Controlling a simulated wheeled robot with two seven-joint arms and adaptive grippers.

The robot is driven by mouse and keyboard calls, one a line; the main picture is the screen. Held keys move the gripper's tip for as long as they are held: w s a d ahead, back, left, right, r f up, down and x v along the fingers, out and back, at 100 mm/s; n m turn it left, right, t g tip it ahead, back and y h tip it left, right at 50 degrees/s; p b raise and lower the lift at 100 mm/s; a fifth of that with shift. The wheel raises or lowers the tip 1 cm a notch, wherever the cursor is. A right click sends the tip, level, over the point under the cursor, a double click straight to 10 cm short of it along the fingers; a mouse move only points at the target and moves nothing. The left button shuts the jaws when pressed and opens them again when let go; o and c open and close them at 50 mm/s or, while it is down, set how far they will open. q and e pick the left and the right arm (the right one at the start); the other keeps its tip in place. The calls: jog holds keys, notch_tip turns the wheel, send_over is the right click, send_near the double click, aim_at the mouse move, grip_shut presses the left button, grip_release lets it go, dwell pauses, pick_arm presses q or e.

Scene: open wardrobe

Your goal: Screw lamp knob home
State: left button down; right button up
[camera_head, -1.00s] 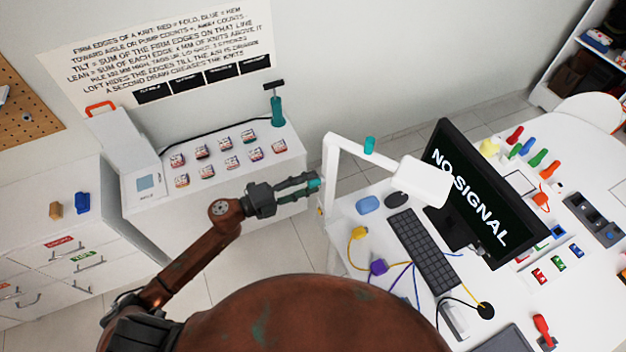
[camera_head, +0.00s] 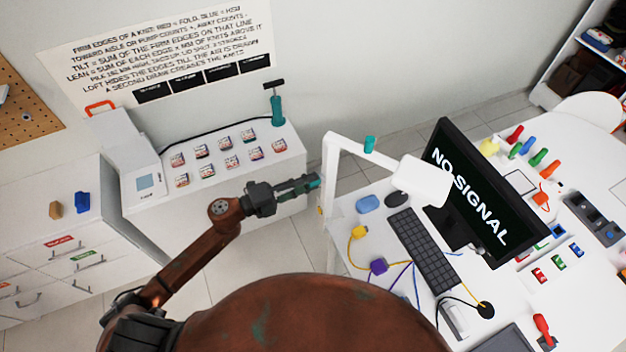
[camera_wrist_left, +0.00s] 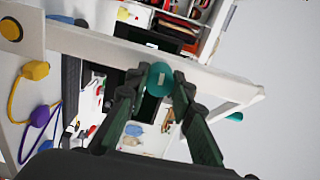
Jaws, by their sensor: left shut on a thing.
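The white desk lamp (camera_head: 328,180) stands at the desk's left edge, with its arm reaching right to a white head (camera_head: 422,181). My left gripper (camera_head: 313,182) comes in from the left against the lamp post. In the left wrist view, its fingertips (camera_wrist_left: 157,90) are shut on a round teal knob (camera_wrist_left: 160,77) at the white lamp bar (camera_wrist_left: 100,50). The knob's seat is hidden behind it, so any gap cannot be seen. A second teal knob (camera_head: 369,144) sits on the lamp's upper arm. My right gripper is not in view.
The desk holds a monitor (camera_head: 470,190), a keyboard (camera_head: 422,248), a blue mouse-like item (camera_head: 368,203) and yellow and purple cable plugs (camera_head: 378,266). A white counter with several small labelled packs (camera_head: 230,161) stands behind my left arm. Floor shows between counter and desk.

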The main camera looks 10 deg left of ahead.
pick_arm(q)
jog(key=shift+m+b, duration=1.6)
jog(key=shift+m, duration=0.2)
jog(key=shift+m+b, duration=2.55)
jog(key=shift+m, duration=0.05)
jog(key=shift+m+b, duration=2.5)
jog(key=shift+b, duration=0.05)
jog(key=shift+r+m+b, duration=0.15)
jog(key=shift+m+b, duration=1.35)
jog(key=shift+m, duration=0.1)
jog(key=c, duration=1.6)
grip_release()
jog(key=shift+c, duration=0.4)
